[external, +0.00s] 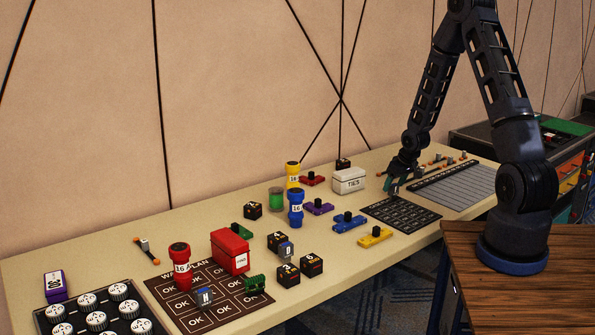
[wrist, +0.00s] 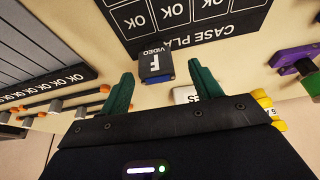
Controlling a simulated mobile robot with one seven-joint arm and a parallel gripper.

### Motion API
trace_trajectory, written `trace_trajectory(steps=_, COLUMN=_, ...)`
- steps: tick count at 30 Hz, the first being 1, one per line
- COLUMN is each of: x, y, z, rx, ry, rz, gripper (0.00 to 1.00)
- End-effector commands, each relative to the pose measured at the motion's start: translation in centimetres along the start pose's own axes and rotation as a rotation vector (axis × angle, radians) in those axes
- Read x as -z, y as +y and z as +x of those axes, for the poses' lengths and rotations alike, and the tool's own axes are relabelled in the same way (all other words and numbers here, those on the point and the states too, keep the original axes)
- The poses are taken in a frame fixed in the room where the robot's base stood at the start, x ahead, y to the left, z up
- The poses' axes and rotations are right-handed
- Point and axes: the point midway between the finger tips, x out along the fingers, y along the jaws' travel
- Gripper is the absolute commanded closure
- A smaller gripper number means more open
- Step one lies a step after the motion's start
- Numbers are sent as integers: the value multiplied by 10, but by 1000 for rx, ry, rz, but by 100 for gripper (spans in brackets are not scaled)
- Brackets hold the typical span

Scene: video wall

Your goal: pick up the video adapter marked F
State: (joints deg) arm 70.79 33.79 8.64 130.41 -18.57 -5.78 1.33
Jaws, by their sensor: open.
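The video adapter marked F (wrist: 153,66) is a small dark block with a white F and the word VIDEO, and a blue edge. In the wrist view it lies on the table beside the dark CASE PLAN mat (wrist: 190,45). My gripper (wrist: 161,70) is open and empty, its two green fingers spread to the left and right of the adapter in the picture. I cannot tell how far above it they are. In the external view my gripper (external: 391,188) is low over the table by the mat (external: 402,213), and I cannot make out the adapter there.
The white TIES box (external: 349,180) stands left of my gripper. Cables with orange ends (wrist: 62,108) and a pale board (external: 462,186) are to the right.

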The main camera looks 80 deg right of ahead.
Motion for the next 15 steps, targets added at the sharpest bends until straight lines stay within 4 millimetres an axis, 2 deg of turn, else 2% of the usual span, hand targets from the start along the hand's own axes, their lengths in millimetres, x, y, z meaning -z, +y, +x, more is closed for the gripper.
trace_trajectory(steps=7, x=-1, y=2, z=30, rx=1, ry=-2, rz=-1, gripper=36)
trace_trajectory(steps=15, x=-1, y=3, z=39, rx=0, ry=-1, rz=0, gripper=36)
